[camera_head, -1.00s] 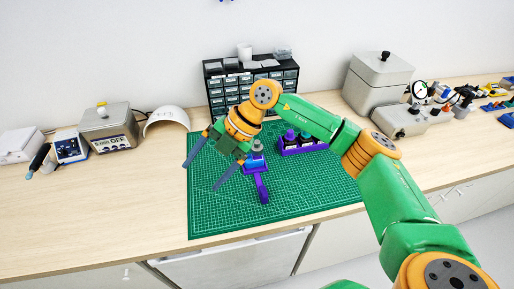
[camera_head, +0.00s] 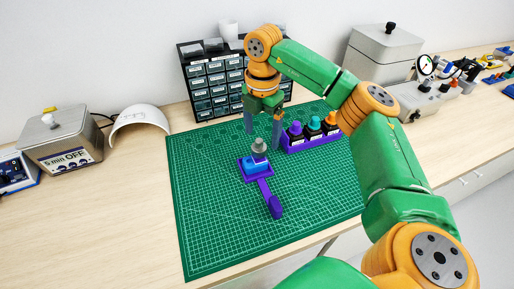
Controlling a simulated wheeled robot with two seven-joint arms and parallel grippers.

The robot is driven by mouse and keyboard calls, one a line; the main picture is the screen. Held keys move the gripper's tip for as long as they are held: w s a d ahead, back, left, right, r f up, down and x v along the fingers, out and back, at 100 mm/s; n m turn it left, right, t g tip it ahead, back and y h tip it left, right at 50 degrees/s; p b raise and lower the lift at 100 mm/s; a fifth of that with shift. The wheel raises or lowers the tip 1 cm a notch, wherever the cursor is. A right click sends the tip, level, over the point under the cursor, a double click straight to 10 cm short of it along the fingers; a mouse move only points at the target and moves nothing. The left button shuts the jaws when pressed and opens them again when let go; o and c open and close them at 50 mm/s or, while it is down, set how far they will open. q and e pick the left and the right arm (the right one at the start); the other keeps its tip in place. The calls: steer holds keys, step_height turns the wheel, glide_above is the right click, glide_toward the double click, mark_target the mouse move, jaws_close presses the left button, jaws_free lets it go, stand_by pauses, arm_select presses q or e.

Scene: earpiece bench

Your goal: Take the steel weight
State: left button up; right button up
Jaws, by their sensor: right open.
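The steel weight (camera_head: 259,147) is a small grey knobbed piece. It sits on a blue block (camera_head: 257,165) in a purple holder (camera_head: 273,203) with a handle that points toward the front of the green mat. My right gripper (camera_head: 263,139) is open, its two blue-grey fingers pointing down. In the picture the fingertips are just above and to either side of the weight's top. I cannot tell whether they touch it or stand behind it. My left gripper is not in view.
A purple rack (camera_head: 315,141) with several capped bottles stands right of the gripper. A dark drawer cabinet (camera_head: 212,88) stands behind. A grey timer box (camera_head: 62,143) and a white curved cover (camera_head: 139,121) are at left. The green mat (camera_head: 215,225) is clear in front.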

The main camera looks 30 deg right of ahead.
mark_target(259, 140)
steer(key=f, duration=0.1)
steer(key=f+p, duration=0.1)
steer(key=f, duration=0.3)
steer(key=shift+w+a+p, duration=0.1)
steer(key=shift+w+p, duration=0.2)
steer(key=shift+w, duration=0.1)
steer(key=shift+s, duration=0.1)
steer(key=shift+c, duration=0.5)
steer(key=c, duration=0.3)
jaws_close()
